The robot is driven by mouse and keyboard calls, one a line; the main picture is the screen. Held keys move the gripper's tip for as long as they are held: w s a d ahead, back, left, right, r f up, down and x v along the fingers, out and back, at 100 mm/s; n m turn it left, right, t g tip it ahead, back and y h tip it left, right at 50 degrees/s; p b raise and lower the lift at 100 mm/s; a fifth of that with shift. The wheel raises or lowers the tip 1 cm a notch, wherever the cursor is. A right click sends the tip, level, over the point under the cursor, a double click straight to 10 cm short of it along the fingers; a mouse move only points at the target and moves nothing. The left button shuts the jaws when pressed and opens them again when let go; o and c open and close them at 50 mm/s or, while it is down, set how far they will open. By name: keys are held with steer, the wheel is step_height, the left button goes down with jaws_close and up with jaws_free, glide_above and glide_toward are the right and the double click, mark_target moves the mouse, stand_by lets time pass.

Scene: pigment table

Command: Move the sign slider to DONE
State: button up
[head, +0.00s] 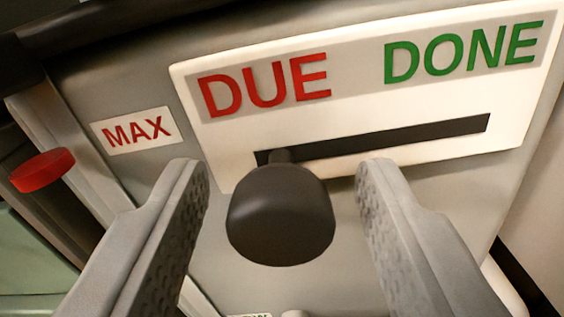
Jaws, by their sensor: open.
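The white sign (455,146) fills the upper middle of the head view, slightly tilted. It reads DUE in red (264,85) on the left and DONE in green (463,52) on the right. A dark slot (400,136) runs below the words. The dark round slider knob (280,215) stands at the left end of the slot, under DUE. My gripper (283,190) is open, with one finger to the left of the knob and one to the right. Gaps show between the knob and both fingers.
A small MAX label (133,130) is on the grey panel left of the sign. A red round part (42,170) sits at the far left edge. The slot is clear to the right of the knob.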

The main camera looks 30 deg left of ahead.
mark_target(378, 142)
steer(key=shift+c, duration=0.4)
jaws_close()
steer(key=shift+w+d, duration=0.3)
steer(key=shift+d, duration=0.6)
steer(key=shift+w+d, duration=0.3)
steer(key=shift+d, duration=0.55)
steer(key=shift+o, duration=0.4)
jaws_free()
steer(key=v, duration=1.7)
steer(key=shift+s, duration=0.2)
